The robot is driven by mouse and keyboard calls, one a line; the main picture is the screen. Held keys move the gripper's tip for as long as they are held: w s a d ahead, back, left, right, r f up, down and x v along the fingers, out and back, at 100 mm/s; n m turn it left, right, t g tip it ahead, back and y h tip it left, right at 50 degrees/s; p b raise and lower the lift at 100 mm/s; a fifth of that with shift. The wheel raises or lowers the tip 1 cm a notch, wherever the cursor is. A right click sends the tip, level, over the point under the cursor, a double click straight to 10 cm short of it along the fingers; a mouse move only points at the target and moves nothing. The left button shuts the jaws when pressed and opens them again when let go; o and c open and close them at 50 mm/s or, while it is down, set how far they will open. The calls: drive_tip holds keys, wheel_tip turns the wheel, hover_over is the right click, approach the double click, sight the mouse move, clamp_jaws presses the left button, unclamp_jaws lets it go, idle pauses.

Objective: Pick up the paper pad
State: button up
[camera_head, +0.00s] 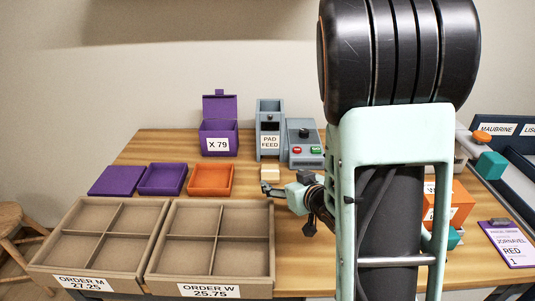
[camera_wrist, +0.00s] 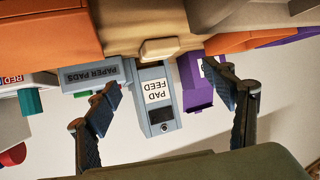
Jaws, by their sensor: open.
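The paper pad is a small cream block (camera_head: 270,173) on the wooden table, just in front of the grey dispenser labelled PAD FEED (camera_head: 270,141). In the wrist view, which is upside down, the pad (camera_wrist: 160,49) shows at the top middle, beside the PAD FEED box (camera_wrist: 156,95). My gripper (camera_head: 288,202) is just in front of the pad and a little to its right in the head view. In the wrist view my gripper (camera_wrist: 168,84) has its fingers wide apart with nothing held. The pad lies beyond the fingertips, roughly in line with the gap between them.
A grey device with red and green buttons (camera_head: 305,152) stands right of the feed. A purple box labelled X 79 (camera_head: 219,138) stands left. Purple and orange trays (camera_head: 211,180) and two divided order boxes (camera_head: 208,281) fill the left. Orange boxes (camera_head: 450,205) stand right.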

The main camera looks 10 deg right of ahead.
sight(272, 174)
drive_tip(key=shift+f, duration=0.25)
drive_tip(key=x, duration=0.4)
drive_tip(key=shift+w+a+f+b, duration=0.15)
drive_tip(key=shift+f+b, duration=0.1)
drive_tip(key=shift+b, duration=0.15)
drive_tip(key=shift+x, duration=2.9)
drive_tip(key=shift+d+r, duration=0.1)
drive_tip(key=shift+d, duration=0.1)
drive_tip(key=c, duration=1.3)
